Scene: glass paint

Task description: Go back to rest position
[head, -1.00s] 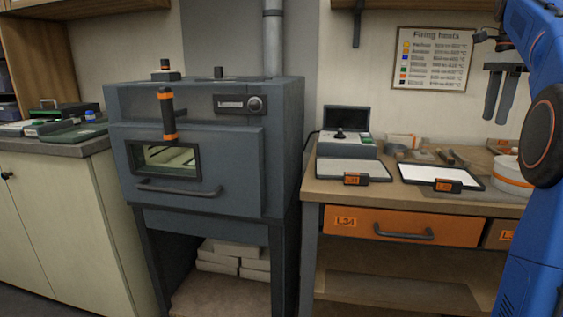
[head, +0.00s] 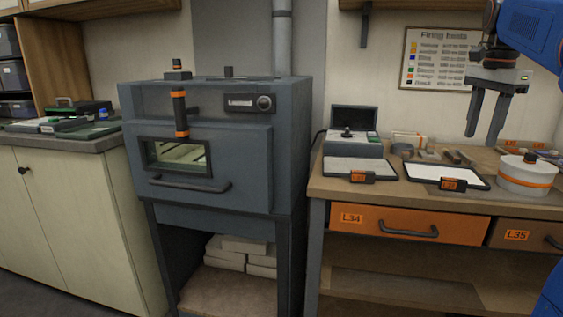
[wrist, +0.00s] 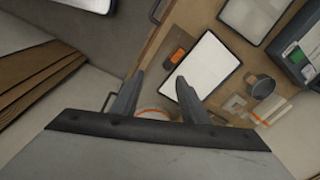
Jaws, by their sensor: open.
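My gripper (head: 484,116) is at the upper right of the head view, in front of the wall chart. Its two dark fingers point down, apart, with nothing between them. In the wrist view my gripper (wrist: 158,92) is also open and empty, high above the workbench (head: 332,188). The blue arm comes in from the upper right corner and hides part of the wall.
A grey kiln (head: 220,150) with its door shut stands left of the bench. White panels (head: 437,174) in dark frames and a white round container (head: 527,172) with an orange band lie on the bench. Drawer L34 (head: 408,224) is shut.

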